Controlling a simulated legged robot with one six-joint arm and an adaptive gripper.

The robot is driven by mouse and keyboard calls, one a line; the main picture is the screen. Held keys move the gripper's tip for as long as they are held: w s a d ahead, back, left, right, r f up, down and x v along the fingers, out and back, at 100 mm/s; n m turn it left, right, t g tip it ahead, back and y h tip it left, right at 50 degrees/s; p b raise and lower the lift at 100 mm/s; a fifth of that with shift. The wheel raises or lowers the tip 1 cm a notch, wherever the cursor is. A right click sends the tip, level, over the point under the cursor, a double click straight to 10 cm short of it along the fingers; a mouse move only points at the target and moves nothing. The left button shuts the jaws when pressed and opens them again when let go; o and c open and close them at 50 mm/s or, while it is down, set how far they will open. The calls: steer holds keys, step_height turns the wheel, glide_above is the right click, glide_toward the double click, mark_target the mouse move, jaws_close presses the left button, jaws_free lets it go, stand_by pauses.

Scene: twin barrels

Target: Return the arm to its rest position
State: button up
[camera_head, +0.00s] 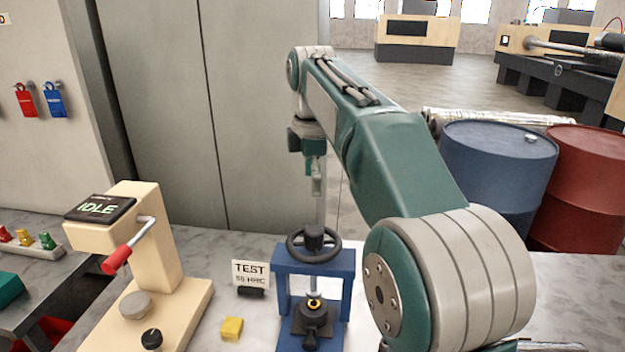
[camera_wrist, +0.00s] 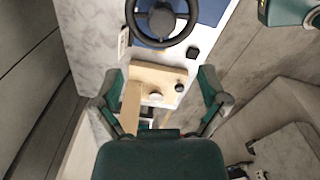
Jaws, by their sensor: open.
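My green and grey arm (camera_head: 395,155) rises from the right of the bench, reaches up and away, and bends down at its far end. My gripper (camera_head: 314,182) hangs from it, pointing down, high above the bench behind the blue press. In the wrist view my gripper (camera_wrist: 160,76) has its two fingers spread wide with nothing between them. Below it the wrist view shows the black handwheel (camera_wrist: 161,22) and the cream tester (camera_wrist: 160,78), both clear of the fingers.
The blue press (camera_head: 345,262) stands near the gripper, with a TEST sign (camera_head: 250,272) and yellow block (camera_head: 232,328) beside it. The cream tester (camera_head: 150,250) reads IDLE. Blue (camera_head: 490,170) and red (camera_head: 585,190) barrels stand behind the bench. Grey cabinets (camera_head: 250,100) stand close behind the gripper.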

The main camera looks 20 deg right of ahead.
steer(key=s+f+m+t, duration=0.2)
steer(key=s+f+m, duration=0.5)
steer(key=s, duration=0.5)
steer(key=s+f+m+t, duration=0.3)
steer(key=s+f+m, duration=0.4)
steer(key=s, duration=0.6)
steer(key=m, duration=0.2)
steer(key=shift+s+f+m+t, duration=0.2)
steer(key=shift+m+t, duration=0.1)
steer(key=shift+m, duration=0.1)
